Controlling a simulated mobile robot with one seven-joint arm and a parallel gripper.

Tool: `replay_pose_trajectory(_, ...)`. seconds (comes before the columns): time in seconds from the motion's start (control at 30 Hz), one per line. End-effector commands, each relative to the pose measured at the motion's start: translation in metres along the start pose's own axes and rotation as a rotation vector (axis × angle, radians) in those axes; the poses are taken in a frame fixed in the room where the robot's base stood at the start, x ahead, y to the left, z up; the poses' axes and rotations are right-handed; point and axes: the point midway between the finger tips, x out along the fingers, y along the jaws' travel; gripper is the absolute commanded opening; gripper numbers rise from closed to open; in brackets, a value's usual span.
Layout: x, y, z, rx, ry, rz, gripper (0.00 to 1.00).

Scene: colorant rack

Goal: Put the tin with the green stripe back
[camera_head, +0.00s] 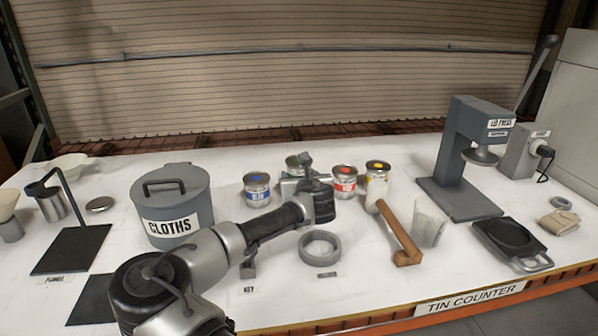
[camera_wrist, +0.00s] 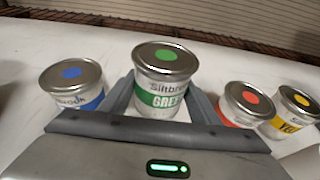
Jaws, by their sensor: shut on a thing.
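The tin with the green stripe (camera_wrist: 163,92) stands upright between the two fingers of my gripper (camera_wrist: 165,104) in the wrist view. Its lid has a green dot. My gripper is shut on it. In the head view the green-striped tin (camera_head: 292,163) is mostly hidden behind my gripper (camera_head: 300,172); only part of its top and side shows. I cannot tell whether its base touches the counter.
A blue tin (camera_head: 257,190) stands left of the green one. A red tin (camera_head: 344,182) and a yellow tin (camera_head: 377,175) stand to its right. A grey ring (camera_head: 320,247), a mallet (camera_head: 398,232) and a cloths bin (camera_head: 178,205) are nearby.

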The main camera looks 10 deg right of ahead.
Motion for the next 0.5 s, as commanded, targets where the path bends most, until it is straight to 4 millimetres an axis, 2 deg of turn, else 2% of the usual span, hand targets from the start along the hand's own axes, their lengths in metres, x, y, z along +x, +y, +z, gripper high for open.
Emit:
replay_pose_trajectory(0.17, 0.003, 0.0, -0.008, 0.001, -0.002, 0.0, 0.06)
replay_pose_trajectory(0.4, 0.011, 0.0, -0.035, -0.001, -0.001, 0.0, 0.06)
replay_pose_trajectory(0.5, 0.013, 0.0, -0.041, 0.0, -0.002, 0.0, 0.06)
